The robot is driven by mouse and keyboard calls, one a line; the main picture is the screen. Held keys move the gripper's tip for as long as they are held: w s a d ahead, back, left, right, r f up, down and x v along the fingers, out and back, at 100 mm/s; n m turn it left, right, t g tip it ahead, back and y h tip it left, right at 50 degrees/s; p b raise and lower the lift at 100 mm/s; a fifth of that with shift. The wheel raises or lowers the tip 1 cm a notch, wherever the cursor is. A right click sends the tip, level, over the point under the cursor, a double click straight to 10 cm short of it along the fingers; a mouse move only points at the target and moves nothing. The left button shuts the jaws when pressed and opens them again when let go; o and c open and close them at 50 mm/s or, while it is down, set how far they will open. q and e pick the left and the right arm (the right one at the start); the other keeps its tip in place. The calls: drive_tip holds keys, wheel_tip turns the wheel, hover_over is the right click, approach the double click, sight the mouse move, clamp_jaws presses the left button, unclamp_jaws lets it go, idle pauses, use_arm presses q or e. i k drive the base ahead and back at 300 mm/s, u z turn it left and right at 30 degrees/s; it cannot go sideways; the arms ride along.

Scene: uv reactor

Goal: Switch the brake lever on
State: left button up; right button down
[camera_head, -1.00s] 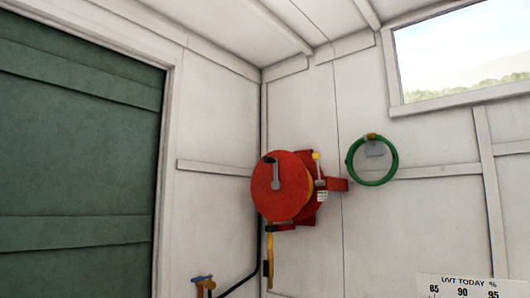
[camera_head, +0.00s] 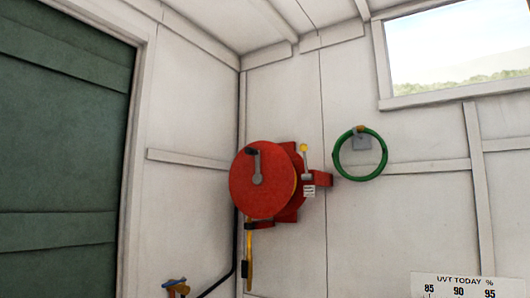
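A red hose reel (camera_head: 262,180) is mounted on the white wall near the corner, left of centre in the head view. A grey crank handle with a dark grip (camera_head: 257,165) sits on its round front. A small upright lever with a yellow knob (camera_head: 304,149) stands at the reel's right side, above a small white label (camera_head: 309,191). I take it to be the brake lever, but its marking is too small to read. Neither of my grippers shows in the view.
A green hose ring (camera_head: 361,177) hangs on the wall right of the reel. A green door (camera_head: 60,160) is at the left. A black pipe and a tap with a blue handle (camera_head: 176,285) are low near the corner. A white "UVT TODAY %" board (camera_head: 465,286) is at bottom right. A window (camera_head: 455,55) is above.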

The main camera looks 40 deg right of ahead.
sight(303, 147)
drive_tip(key=z, duration=0.1)
drive_tip(key=i, duration=0.95)
drive_tip(key=z, duration=1.15)
drive_tip(key=i, duration=0.6)
drive_tip(key=z, duration=0.7)
